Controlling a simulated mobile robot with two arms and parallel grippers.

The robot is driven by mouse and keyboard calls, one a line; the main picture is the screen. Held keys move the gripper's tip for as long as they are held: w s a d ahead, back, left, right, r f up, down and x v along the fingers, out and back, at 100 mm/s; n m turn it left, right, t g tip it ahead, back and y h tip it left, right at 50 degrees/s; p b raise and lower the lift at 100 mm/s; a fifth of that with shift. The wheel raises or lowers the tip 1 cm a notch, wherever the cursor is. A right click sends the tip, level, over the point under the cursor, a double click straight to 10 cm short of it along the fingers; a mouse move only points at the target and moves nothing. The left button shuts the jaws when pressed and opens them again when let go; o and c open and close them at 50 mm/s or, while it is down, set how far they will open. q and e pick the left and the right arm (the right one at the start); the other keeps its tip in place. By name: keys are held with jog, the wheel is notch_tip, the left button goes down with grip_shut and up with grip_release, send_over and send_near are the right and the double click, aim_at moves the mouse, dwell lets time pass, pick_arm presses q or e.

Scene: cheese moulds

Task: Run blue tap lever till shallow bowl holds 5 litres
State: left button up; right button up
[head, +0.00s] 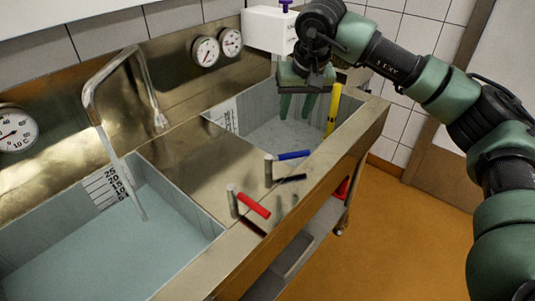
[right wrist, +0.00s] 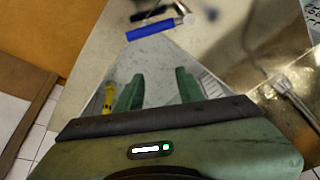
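The blue tap lever (head: 292,155) sits on its post on the steel divider and also shows in the right wrist view (right wrist: 149,30). My right gripper (head: 297,112) is open and empty over the right basin (head: 330,117), beyond the blue lever and apart from it. Its two fingers stand apart in the right wrist view (right wrist: 157,90). The right basin has a scale (head: 226,115) on its wall; I cannot read its level. The left basin (head: 172,196) holds water and has a scale (head: 107,187). I cannot tell which basin is the shallow bowl. My left gripper is out of view.
A red lever (head: 253,206) stands nearer, beside the blue one. A steel spout (head: 88,100) reaches over the left basin, with a pale column below it. A yellow stick (head: 333,110) stands in the right basin. Dials (head: 205,51) and a white box (head: 268,30) are behind.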

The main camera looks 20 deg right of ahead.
aim_at(300, 153)
jog(key=f+m+y, duration=0.1)
jog(key=m, duration=0.1)
jog(key=s+m, duration=0.1)
jog(key=m, duration=0.2)
jog(key=s+d+f+m+y, duration=0.1)
jog(key=m, duration=0.2)
jog(key=shift+d+f+g+y+b, duration=0.1)
jog(key=shift+f+g+y+b, duration=0.2)
jog(key=shift+g+b, duration=0.1)
notch_tip(300, 153, down, 8)
jog(key=m+y, duration=0.1)
jog(key=m, duration=0.7)
jog(key=shift+s+y, duration=0.1)
jog(key=shift+y, duration=0.3)
jog(key=shift+r, duration=0.1)
grip_shut()
